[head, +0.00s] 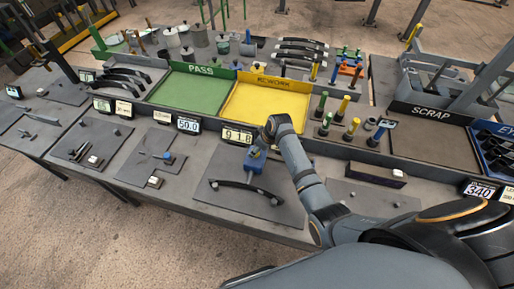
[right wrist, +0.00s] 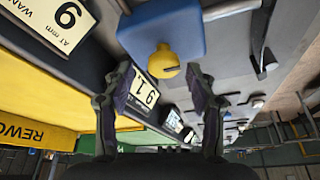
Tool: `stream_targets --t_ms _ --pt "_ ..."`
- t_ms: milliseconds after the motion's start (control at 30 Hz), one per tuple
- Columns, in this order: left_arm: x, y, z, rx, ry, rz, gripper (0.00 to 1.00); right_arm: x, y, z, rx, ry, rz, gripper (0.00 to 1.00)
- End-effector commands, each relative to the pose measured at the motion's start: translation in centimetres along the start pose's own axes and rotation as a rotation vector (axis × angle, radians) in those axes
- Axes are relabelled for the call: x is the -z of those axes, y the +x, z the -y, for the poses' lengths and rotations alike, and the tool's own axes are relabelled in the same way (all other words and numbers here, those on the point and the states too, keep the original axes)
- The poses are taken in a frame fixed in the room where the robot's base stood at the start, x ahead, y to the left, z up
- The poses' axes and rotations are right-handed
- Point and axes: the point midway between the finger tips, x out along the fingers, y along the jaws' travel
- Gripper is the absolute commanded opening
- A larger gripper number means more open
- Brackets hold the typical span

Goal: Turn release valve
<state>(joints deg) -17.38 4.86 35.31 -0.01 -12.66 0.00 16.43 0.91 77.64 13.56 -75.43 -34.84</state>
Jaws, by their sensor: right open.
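A blue block (head: 254,161) sits on the grey plate at the front of the bench, below a display (head: 238,136) reading about 91.8. In the right wrist view the blue block (right wrist: 163,28) carries a round yellow knob (right wrist: 163,62) with a dark slot; it may be the release valve. My right gripper (right wrist: 160,82) is open, its fingers on either side of the knob and apart from it. In the head view my right wrist hides the knob and the fingers. My left gripper is not in view.
A black curved handle (head: 247,187) lies on the plate near the block. A green PASS tray (head: 192,92) and yellow REWORK tray (head: 262,103) lie behind. Colored plug gauges (head: 350,128) stand to the right, near the SCRAP tray (head: 425,140). The plate's front is clear.

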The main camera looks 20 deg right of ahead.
Motion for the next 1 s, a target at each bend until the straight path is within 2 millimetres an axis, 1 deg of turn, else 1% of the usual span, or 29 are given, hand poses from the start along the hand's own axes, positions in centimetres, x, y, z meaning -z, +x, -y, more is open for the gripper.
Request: stream_targets --t_ms 33,100,167,267,433,533,800,833,1000 --pt "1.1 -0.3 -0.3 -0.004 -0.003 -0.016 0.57 0.1 0.4 0.0 0.001 0.000 0.000 0.57" --pt "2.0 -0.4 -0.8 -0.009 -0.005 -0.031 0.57 0.1 1.0 0.0 0.000 0.001 0.000 0.57" --pt "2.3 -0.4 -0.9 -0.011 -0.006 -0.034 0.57 0.0 1.3 0.0 0.000 0.001 0.001 0.57" --pt "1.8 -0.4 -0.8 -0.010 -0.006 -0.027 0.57 0.0 1.5 0.0 -0.001 0.000 0.000 0.57" --pt "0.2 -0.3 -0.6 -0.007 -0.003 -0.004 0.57 0.0 1.5 0.0 -0.001 0.000 -0.001 0.57" --pt "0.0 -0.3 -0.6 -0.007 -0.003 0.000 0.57 0.0 1.5 0.0 -0.001 0.000 0.000 0.43" --pt "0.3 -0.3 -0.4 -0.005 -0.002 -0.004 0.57 0.0 1.4 0.0 -0.001 0.000 0.000 0.07" --pt "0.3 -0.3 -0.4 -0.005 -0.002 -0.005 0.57 0.0 1.4 0.0 -0.001 0.000 0.000 0.04" --pt "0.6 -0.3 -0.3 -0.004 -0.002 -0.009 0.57 0.0 1.4 0.0 0.002 -0.009 0.000 0.03"
